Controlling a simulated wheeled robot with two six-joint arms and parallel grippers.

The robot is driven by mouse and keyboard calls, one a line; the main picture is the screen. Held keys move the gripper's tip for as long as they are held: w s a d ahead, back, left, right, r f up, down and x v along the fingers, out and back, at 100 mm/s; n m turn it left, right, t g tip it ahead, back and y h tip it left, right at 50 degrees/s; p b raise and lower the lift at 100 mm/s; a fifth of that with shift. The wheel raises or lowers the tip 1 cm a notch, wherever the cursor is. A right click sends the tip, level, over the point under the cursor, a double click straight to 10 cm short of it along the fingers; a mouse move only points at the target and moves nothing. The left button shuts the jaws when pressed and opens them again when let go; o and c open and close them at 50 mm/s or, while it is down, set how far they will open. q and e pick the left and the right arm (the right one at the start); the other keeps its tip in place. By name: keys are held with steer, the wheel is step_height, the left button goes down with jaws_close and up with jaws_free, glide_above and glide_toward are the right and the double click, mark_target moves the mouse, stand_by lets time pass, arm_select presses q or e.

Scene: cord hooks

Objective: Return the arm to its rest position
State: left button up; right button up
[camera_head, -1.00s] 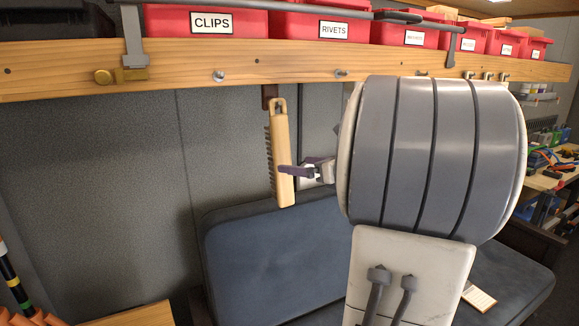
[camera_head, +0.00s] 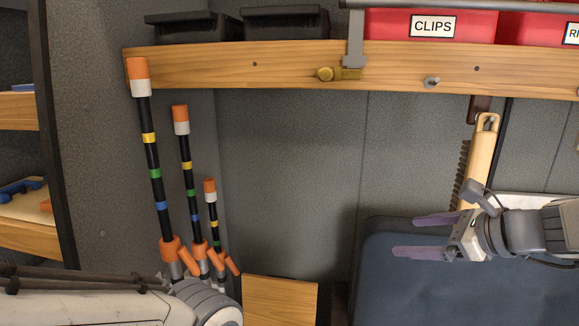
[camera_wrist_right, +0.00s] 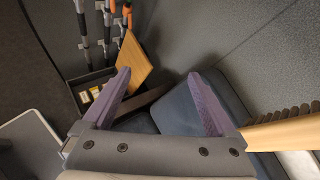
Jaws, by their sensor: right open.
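My right gripper (camera_head: 418,235) is at the lower right of the head view, its purple fingers spread and pointing left with nothing between them. In the right wrist view the two fingers (camera_wrist_right: 158,74) also stand apart and empty. A wooden brush (camera_head: 484,150) with dark bristles hangs upright below the shelf rail, behind and above this gripper. The brush also shows at the right edge of the right wrist view (camera_wrist_right: 290,130). Part of my left arm (camera_head: 90,305) shows at the lower left; its gripper is out of view.
A wooden shelf rail (camera_head: 290,66) with pegs runs across the top, holding black bins and red boxes. Several black, orange-tipped rods (camera_head: 190,170) stand at the left. A blue padded seat (camera_head: 380,285) lies below the right gripper. The grey wall area between is clear.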

steer(key=s+a+f+n+g, duration=0.45)
steer(key=a+n, duration=0.25)
steer(key=a, duration=0.2)
steer(key=s+a+f+n+g, duration=0.4)
steer(key=s+a+n, duration=0.1)
steer(key=a+n, duration=0.35)
steer(key=s+a+f+n+g+h, duration=0.1)
steer(key=s+a+f+n+h, duration=0.1)
steer(key=s+n, duration=0.4)
steer(key=s+a+f+n+h, duration=0.2)
steer(key=s+n, duration=0.4)
steer(key=n, duration=0.6)
step_height(320, 180, down, 2)
steer(key=shift+f+g+h+p, duration=0.1)
steer(key=shift+g+h+p, duration=0.25)
steer(key=shift+h, duration=0.15)
steer(key=shift+a, duration=0.1)
